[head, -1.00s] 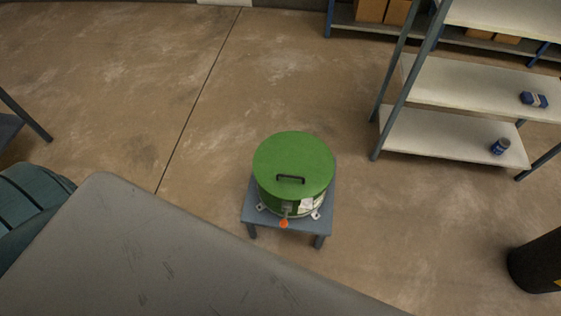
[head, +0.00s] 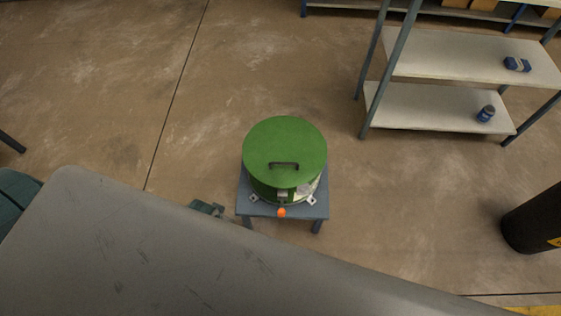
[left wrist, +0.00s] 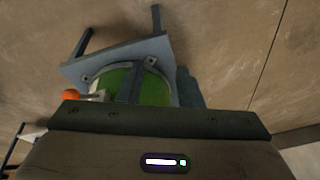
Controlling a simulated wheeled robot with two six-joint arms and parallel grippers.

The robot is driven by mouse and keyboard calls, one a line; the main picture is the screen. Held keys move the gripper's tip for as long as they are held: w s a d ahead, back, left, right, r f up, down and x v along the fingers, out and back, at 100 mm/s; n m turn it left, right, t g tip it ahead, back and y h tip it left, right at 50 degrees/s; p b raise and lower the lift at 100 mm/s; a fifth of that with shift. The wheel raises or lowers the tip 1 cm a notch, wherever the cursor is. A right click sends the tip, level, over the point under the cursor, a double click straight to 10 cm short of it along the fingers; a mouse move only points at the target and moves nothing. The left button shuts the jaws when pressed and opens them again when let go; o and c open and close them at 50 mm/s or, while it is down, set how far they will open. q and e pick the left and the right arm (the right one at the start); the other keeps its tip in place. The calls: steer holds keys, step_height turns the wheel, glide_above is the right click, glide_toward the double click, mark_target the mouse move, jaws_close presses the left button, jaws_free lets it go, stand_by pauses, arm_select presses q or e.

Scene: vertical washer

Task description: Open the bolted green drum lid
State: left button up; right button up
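The green drum (head: 285,145) stands upright on a small blue-grey stand (head: 318,208). Its round lid lies flat on top, with a black handle (head: 284,165). An orange knob (head: 282,212) sits at the front of the drum by a metal latch, and it also shows in the left wrist view (left wrist: 71,95). What seems to be my left gripper (head: 207,208) shows just left of the stand, mostly hidden. In the left wrist view the two dark fingers (left wrist: 160,84) look apart, with green drum wall visible between them; contact cannot be told. My right gripper is out of view.
A shelf unit (head: 455,105) stands at the back right, holding a blue can (head: 486,113) and a small blue item (head: 517,64). A black cylinder (head: 535,222) stands at the right edge. The floor around the stand is mostly clear.

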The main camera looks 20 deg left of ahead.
arm_select(q)
step_height(320, 180, up, 7)
steer(key=w+d+m, duration=0.1)
steer(key=w+d, duration=0.1)
steer(key=w, duration=0.1)
steer(key=m+h+b, duration=0.2)
steer(key=m+h, duration=0.3)
steer(key=m, duration=0.8)
glide_toward(289, 163)
steer(key=x, duration=0.7)
steer(key=shift+d+f, duration=0.2)
steer(key=shift+f, duration=0.15)
jaws_close()
